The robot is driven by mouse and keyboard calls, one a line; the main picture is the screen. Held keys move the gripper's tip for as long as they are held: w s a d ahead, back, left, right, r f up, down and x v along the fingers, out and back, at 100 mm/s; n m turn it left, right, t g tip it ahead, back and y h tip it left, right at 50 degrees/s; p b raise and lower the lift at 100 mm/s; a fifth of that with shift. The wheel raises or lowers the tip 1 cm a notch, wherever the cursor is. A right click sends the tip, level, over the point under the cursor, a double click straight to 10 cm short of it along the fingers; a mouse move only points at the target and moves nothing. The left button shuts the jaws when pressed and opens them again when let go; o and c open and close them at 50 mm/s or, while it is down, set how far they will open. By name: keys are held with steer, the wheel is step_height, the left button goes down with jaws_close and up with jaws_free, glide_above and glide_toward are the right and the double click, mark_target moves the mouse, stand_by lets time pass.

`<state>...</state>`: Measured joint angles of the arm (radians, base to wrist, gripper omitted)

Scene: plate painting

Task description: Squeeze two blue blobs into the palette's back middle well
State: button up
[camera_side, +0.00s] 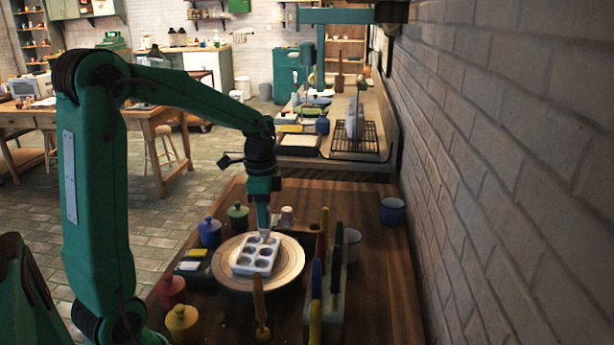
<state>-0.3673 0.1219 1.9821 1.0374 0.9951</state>
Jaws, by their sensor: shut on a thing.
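The white palette (247,266) has two rows of dark round wells and lies on a round pale wooden board (290,272). My gripper (262,203) points down above the palette's back edge. It is shut on a slim bluish tool, of which a pale tip (265,234) shows at the back wells. I cannot tell whether the tip touches the palette or exactly which back well it is over. I cannot make out paint in the wells. A blue lidded jar (210,233) stands to the left of the board.
A green jar (238,217), red jar (171,291) and yellow jar (183,319) stand at the left. A wooden-handled tool (259,302) stands in front of the board. A rack of coloured handles (337,285) is close at right. A blue cup (392,211) stands farther right.

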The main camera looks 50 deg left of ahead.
steer(key=shift+r, duration=1.5)
